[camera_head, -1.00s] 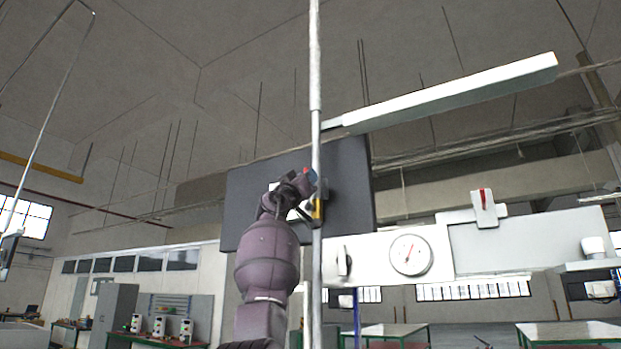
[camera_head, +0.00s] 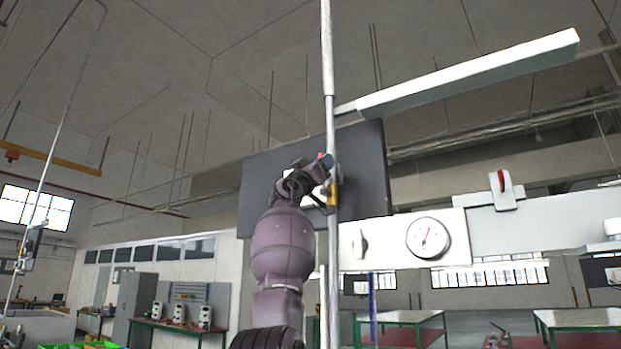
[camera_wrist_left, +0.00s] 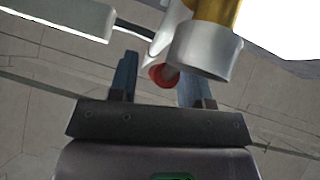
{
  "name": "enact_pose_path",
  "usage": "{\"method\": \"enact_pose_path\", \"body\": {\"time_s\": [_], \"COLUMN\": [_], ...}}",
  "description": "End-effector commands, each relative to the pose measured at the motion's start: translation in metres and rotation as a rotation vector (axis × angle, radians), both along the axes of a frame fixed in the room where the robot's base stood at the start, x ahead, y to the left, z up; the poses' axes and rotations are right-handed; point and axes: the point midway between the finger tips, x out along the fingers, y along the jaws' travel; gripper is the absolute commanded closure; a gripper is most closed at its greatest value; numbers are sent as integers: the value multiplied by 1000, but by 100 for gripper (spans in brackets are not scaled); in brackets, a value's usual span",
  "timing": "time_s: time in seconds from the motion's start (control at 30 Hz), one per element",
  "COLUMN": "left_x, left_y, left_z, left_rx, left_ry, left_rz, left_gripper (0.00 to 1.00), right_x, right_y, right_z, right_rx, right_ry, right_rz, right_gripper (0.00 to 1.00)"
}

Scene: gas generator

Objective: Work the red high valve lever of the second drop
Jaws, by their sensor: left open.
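My left gripper (camera_head: 324,162) is raised at the upright pipe (camera_head: 331,110), beside a valve with a yellow-brass body (camera_head: 333,194). A small red part (camera_head: 321,155) shows at the gripper; the arm hides most of the lever. In the left wrist view, the open left gripper (camera_wrist_left: 158,75) has its two blue fingers apart. A round red end (camera_wrist_left: 163,76) of a white-grey piece lies between them, nearer the right finger. Contact cannot be told. The brass part (camera_wrist_left: 218,12) and a grey collar (camera_wrist_left: 203,50) are just beyond the right finger. My right gripper is out of view.
A dark panel (camera_head: 365,165) stands behind the pipe. A long white bar (camera_head: 470,75) juts right from the pipe above. Open air lies left of my arm.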

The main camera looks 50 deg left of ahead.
Motion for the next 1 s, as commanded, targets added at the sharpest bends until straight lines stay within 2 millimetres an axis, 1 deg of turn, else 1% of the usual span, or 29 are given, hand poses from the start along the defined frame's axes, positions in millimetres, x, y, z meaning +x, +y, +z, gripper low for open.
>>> {"method": "enact_pose_path", "body": {"time_s": [0.03,0.17,0.3,0.5,0.77,1.0], "left_x": [-3,-13,-28,-49,-66,-69], "left_y": [0,0,-2,-4,-5,-5], "left_z": [-8,-24,-39,-58,-71,-73], "left_rx": [1,1,1,0,-1,-2], "left_ry": [0,3,3,3,2,3], "left_rz": [1,3,3,1,-1,-1], "left_gripper": [56,56,56,56,56,56], "right_x": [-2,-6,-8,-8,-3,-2], "right_y": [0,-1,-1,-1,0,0], "right_z": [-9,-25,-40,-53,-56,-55], "right_rx": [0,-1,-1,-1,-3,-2], "right_ry": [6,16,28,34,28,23], "right_rz": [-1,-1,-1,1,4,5], "right_gripper": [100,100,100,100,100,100]}}
